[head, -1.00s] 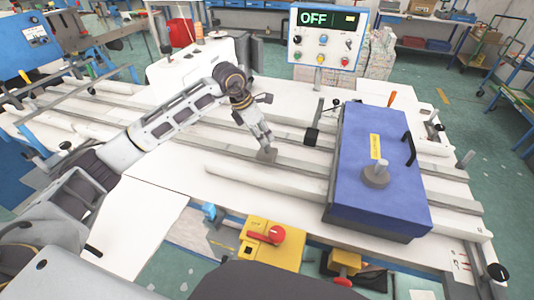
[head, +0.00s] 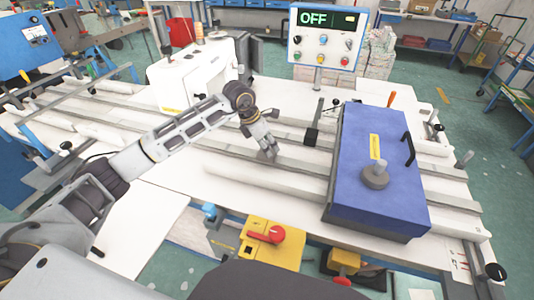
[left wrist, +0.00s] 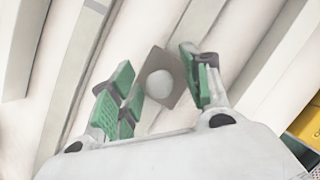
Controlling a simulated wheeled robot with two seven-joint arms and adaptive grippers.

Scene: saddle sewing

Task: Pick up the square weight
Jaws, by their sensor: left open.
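The square weight (left wrist: 166,68) is a flat grey-brown square plate with a pale round knob, seen in the left wrist view on the pale rails. My left gripper (left wrist: 157,82) is open, with its green-padded fingers on either side of the weight. No firm contact between pads and plate can be made out. In the head view my left gripper (head: 267,152) points down at the rails in the middle of the table, and its fingers mostly hide the weight there. My right gripper is not in view.
A blue box (head: 352,190) with a round knobbed weight (head: 376,176) on top stands to the right of my left gripper. A white sewing machine (head: 185,75) is behind left. A control panel (head: 325,38) reading OFF stands at the back. Long rails (head: 240,175) run across the table.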

